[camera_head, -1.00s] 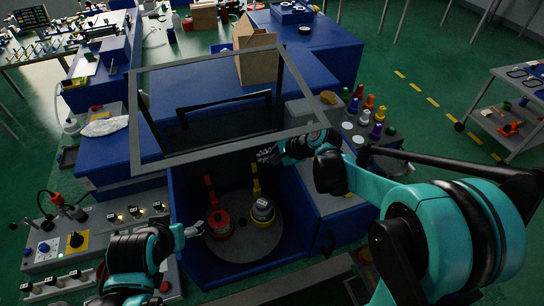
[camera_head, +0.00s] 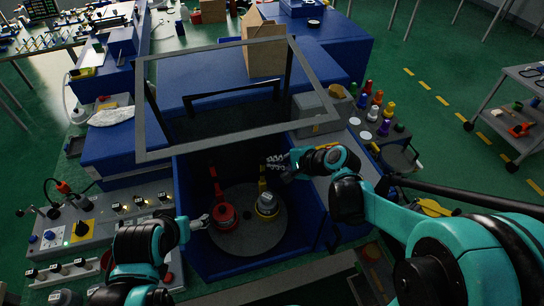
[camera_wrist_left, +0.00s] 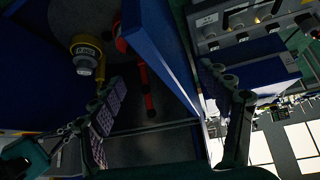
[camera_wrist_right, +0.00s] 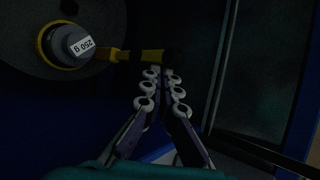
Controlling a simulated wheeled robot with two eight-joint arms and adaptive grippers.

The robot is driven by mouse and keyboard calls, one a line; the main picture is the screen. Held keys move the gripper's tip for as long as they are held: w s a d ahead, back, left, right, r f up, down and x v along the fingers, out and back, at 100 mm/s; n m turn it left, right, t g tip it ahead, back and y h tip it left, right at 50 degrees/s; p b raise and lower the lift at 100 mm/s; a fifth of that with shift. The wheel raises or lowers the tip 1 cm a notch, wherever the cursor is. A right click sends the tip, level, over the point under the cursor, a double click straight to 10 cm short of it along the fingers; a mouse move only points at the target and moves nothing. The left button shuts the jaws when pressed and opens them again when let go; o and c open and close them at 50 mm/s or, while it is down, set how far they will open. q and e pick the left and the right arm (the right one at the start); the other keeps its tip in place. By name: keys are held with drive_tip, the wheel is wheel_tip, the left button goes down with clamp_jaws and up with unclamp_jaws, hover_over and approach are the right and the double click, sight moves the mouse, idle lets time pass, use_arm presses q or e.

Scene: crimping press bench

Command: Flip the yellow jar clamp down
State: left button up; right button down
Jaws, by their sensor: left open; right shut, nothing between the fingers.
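The yellow jar clamp (camera_head: 262,182) stands raised beside a grey jar marked 250 g (camera_head: 266,203) on a round plate (camera_head: 246,236) inside the blue box. In the right wrist view its yellow handle (camera_wrist_right: 140,56) runs from the jar ring to a dark tip. My right gripper (camera_head: 277,168) is shut and empty, its fingertips close by the handle's end; I cannot tell if they touch. My left gripper (camera_head: 203,220) is open at the box's left wall, near the red clamp (camera_head: 225,214), whose handle is also raised. The jar also shows in the left wrist view (camera_wrist_left: 86,62).
A grey lid frame (camera_head: 150,155) stands open over the box. Control panels (camera_head: 95,240) lie at the left. Coloured knobs and a grey housing (camera_head: 318,108) stand right of the box. A cardboard box (camera_head: 266,50) stands behind.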

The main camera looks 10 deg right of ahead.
drive_tip(key=shift+s, duration=0.15)
drive_tip(key=shift+s+d+r, duration=0.15)
drive_tip(key=shift+s, duration=0.45)
idle(0.3)
